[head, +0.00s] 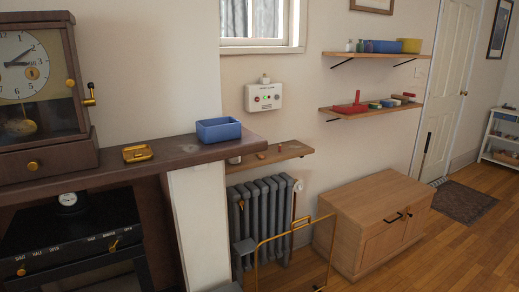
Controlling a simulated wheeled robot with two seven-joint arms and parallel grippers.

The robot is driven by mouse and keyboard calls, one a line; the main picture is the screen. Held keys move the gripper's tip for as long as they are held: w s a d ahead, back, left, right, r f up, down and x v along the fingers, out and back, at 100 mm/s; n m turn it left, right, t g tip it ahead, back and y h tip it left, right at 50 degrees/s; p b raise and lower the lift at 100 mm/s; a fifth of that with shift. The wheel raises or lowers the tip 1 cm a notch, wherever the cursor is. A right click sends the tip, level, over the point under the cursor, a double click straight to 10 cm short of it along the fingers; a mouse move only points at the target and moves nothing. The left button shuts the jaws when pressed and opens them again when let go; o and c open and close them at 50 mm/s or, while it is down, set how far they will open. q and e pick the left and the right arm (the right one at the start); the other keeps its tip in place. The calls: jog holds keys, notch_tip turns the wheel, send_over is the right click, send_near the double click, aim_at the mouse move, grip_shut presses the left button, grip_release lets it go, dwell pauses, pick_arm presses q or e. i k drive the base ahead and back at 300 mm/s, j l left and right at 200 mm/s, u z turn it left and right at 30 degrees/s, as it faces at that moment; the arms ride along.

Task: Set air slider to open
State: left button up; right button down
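A black stove (75,222) stands low at the left, under the dark mantel shelf. Its front edge carries small white lettering that seems to read SHUT, HALF, OPEN at the left. A brass knob (21,271) sits just below the SHUT end of that lettering; it looks like the air slider's knob. A second brass handle (114,245) sits farther right, under another small row of lettering with SHUT and OPEN at its ends; its middle word is too small to read surely. Neither of my grippers shows in the head view.
The mantel (180,150) overhangs the stove and bears a clock (40,144), a brass dish (137,154) and a blue box (218,131). A white pillar (205,215) stands right of the stove. A brass rail (290,231) and a wooden cabinet (350,205) stand farther right.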

aim_at(22, 270)
jog(key=u, duration=1.25)
